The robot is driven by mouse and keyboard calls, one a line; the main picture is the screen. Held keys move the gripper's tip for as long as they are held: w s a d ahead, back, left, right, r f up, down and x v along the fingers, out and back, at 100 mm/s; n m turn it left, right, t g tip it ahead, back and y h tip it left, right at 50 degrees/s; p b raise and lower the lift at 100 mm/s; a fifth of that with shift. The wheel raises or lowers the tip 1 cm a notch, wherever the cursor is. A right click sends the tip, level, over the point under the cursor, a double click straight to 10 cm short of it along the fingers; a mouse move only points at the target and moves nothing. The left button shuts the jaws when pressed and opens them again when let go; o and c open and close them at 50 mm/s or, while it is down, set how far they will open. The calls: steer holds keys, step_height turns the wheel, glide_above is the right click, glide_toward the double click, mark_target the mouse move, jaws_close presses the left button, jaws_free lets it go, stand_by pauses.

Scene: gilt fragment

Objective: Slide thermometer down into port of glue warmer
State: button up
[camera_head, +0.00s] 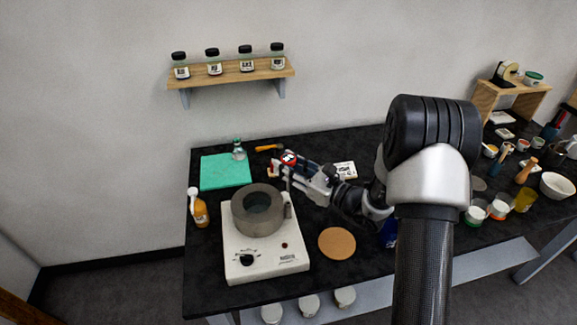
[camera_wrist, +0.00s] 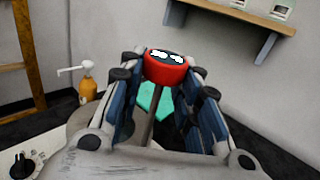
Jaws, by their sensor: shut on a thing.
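The thermometer has a round red head (camera_wrist: 166,68) with a dark, white-marked face and a thin grey stem. My gripper (camera_wrist: 165,95) is shut on it, with the head up between the fingertips and the stem running down between the fingers. In the head view the red head (camera_head: 289,158) shows at my gripper (camera_head: 284,172), above the right side of the glue warmer. The glue warmer has a white base (camera_head: 265,262) with a black knob and a grey round pot (camera_head: 243,222). A small upright tube, seemingly the port (camera_head: 288,206), stands at the pot's right side. I cannot tell whether the stem's tip is inside it.
An orange pump bottle (camera_head: 200,212) stands left of the warmer. A green mat (camera_head: 215,175) with a small glass bottle (camera_head: 239,150) lies behind. A cork disc (camera_head: 337,243) lies to the right. Jars stand on a wall shelf (camera_head: 235,76). Cups and a white bowl (camera_head: 557,186) crowd the right.

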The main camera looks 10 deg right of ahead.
mark_target(288, 191)
steer(key=shift+w+f+b, duration=0.15)
steer(key=shift+f+b, duration=3.9)
steer(key=shift+f, duration=1)
steer(key=o, duration=1)
steer(key=shift+o, duration=0.2)
steer(key=shift+d, duration=0.1)
steer(key=v, duration=1.2)
steer(key=shift+r, duration=0.1)
